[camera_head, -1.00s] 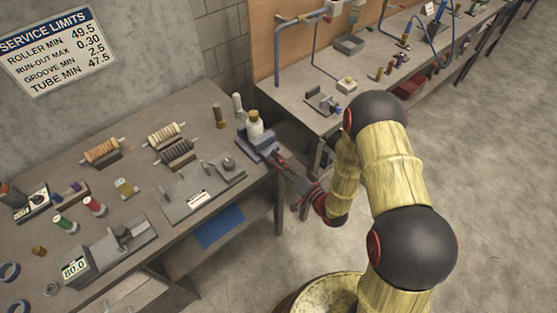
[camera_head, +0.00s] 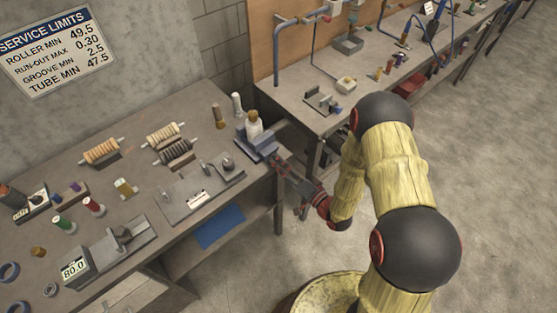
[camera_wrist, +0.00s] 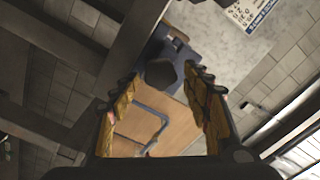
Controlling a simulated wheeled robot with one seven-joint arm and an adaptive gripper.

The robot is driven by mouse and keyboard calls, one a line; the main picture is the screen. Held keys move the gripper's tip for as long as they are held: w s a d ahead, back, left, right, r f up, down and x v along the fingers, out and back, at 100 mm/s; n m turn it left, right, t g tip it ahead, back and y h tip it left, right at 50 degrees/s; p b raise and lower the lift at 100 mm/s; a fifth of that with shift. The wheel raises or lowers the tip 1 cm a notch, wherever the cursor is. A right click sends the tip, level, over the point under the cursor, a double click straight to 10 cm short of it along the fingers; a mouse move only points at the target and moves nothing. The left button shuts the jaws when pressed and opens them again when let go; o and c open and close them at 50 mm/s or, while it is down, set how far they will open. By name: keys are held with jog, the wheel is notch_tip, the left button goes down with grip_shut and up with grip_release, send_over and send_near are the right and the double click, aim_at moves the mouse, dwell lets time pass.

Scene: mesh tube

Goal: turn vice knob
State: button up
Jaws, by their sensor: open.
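The blue-grey vice (camera_head: 262,146) is fixed at the right end of the left workbench, near its edge. In the wrist view a dark, many-sided knob (camera_wrist: 160,74) shows in front of the blue vice body (camera_wrist: 178,50). My gripper (camera_head: 278,163) is just off the bench edge, pointing at the vice's near side. In the wrist view its two ridged yellow fingers (camera_wrist: 161,80) are spread apart, with the knob between their tips in the picture. I see no clear contact. In the head view the knob is hidden or too small to make out.
The left bench (camera_head: 140,205) carries spools, gauges and plates. A second bench (camera_head: 290,97) stands behind, and its near corner is close to my gripper. Open floor (camera_head: 480,170) lies to the right.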

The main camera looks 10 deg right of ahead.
jog(key=v, duration=0.6)
jog(key=shift+d, duration=0.1)
